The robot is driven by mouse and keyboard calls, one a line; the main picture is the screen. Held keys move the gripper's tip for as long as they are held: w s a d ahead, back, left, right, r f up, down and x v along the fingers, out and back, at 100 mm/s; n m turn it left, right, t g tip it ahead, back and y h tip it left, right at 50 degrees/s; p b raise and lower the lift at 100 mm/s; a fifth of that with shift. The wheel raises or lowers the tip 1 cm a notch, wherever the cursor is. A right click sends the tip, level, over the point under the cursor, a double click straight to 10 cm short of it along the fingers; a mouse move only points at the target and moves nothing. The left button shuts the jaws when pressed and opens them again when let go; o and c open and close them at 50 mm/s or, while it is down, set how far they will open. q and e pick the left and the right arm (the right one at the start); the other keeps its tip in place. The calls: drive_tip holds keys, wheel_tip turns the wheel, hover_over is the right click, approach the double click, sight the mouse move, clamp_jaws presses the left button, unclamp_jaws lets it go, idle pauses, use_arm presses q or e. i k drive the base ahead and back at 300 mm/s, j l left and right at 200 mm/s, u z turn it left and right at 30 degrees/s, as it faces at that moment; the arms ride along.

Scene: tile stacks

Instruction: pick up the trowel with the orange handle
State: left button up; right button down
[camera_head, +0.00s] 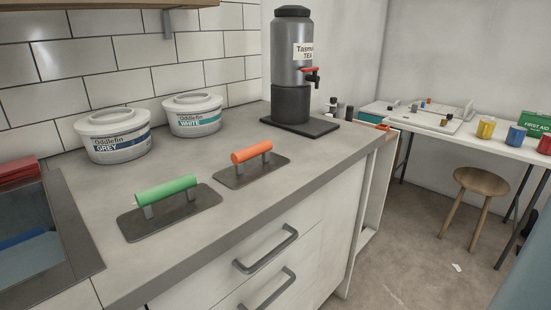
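The trowel with the orange handle (251,152) lies flat on the grey countertop, its grey plate (262,172) down and its handle raised on top. A second trowel with a green handle (167,190) lies to its left and nearer, also plate down. The two trowels are apart. Neither of my grippers shows in the head view.
Two white tubs, labelled grey (113,136) and white (194,115), stand behind the trowels by the tiled wall. A dark tea urn (291,70) stands on a dark board at the counter's far end. A sink (40,235) is at left. Counter in front is clear.

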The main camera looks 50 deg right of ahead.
sight(253, 163)
drive_tip(key=z, duration=1.5)
drive_tip(key=i+l+u, duration=0.1)
drive_tip(key=l, duration=0.15)
drive_tip(key=i+l+u, duration=0.1)
drive_tip(key=i+l, duration=0.05)
drive_tip(key=l, duration=0.1)
